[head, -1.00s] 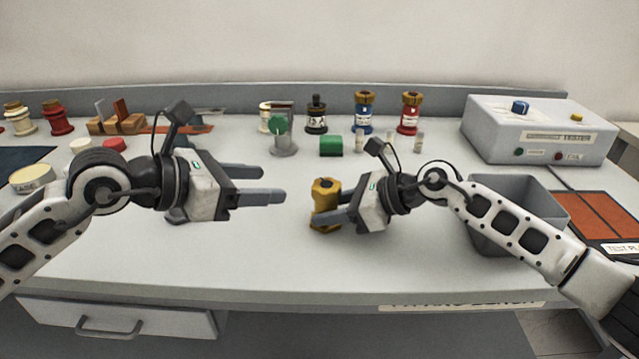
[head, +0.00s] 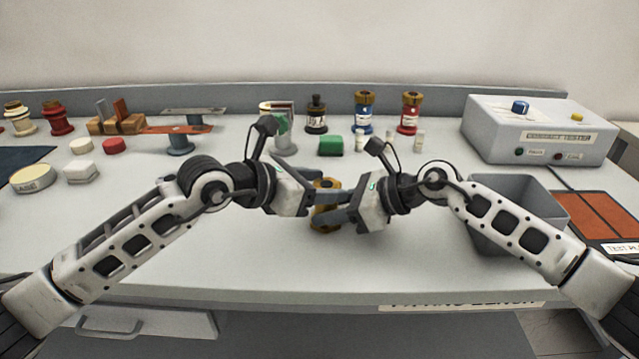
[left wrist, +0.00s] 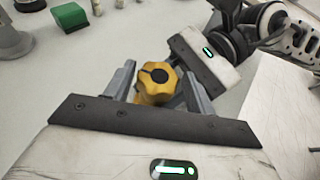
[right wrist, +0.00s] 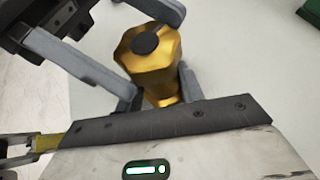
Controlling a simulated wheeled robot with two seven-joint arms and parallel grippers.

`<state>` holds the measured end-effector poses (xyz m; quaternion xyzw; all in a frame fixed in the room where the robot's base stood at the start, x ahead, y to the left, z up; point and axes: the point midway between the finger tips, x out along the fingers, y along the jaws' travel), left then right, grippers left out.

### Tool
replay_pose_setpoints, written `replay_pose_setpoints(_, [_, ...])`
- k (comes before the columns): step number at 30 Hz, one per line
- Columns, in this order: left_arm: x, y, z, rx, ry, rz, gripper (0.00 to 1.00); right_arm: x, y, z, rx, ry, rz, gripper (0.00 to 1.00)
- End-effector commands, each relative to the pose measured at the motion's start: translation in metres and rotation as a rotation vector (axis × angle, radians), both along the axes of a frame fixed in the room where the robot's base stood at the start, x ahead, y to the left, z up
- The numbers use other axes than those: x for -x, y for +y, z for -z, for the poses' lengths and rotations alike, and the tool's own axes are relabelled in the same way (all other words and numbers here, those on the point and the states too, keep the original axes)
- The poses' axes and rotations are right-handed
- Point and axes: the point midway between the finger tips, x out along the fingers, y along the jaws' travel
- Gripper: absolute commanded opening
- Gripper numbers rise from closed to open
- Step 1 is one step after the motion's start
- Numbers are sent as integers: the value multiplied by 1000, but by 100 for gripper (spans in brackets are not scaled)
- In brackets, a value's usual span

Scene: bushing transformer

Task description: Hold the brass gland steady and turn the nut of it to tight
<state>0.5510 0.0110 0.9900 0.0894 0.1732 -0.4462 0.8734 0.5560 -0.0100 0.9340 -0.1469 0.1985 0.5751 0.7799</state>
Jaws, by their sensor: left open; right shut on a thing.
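The brass gland (head: 323,218) stands upright on the bench. Its lobed yellow nut with a dark round top shows in the left wrist view (left wrist: 152,92) and the right wrist view (right wrist: 153,50). My right gripper (head: 338,210) is shut on the gland's lower body, coming from the right. My left gripper (head: 322,190) is open, with its fingers on either side of the nut, higher than my right fingers. In the left wrist view there is a gap beside the nut. In the head view the grippers hide much of the gland.
A grey bin (head: 500,240) stands close to my right forearm. A green block (head: 331,146), small vials and several bushings stand behind the gland. A tester box (head: 540,130) is at the back right. The front of the bench is clear.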

Motion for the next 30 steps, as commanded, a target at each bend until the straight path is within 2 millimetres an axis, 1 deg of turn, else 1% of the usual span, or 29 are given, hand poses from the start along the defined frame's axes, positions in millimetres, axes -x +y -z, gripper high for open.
replay_pose_setpoints(1, [0, 0, 0, 0, 0, 0, 55, 1, -1, 4, 7, 4, -1, 25])
replay_pose_setpoints(4, [0, 0, 0, 0, 0, 0, 55, 1, -1, 4, 7, 4, -1, 25])
replay_pose_setpoints(7, [0, 0, 0, 0, 0, 0, 27, 1, -1, 4, 7, 4, -1, 25])
replay_pose_setpoints(8, [0, 0, 0, 0, 0, 0, 22, 1, -1, 4, 7, 4, -1, 25])
replay_pose_setpoints(14, [0, 0, 1, -1, 4, 12, 22, 1, -1, 4, 7, 4, 0, 25])
replay_pose_setpoints(17, [-1, 1, 2, -6, 7, 50, 23, 1, -1, 4, 7, 4, 0, 25])
replay_pose_setpoints(30, [-5, 3, 3, -6, 11, 341, 23, 1, -1, 4, 7, 4, 0, 25])
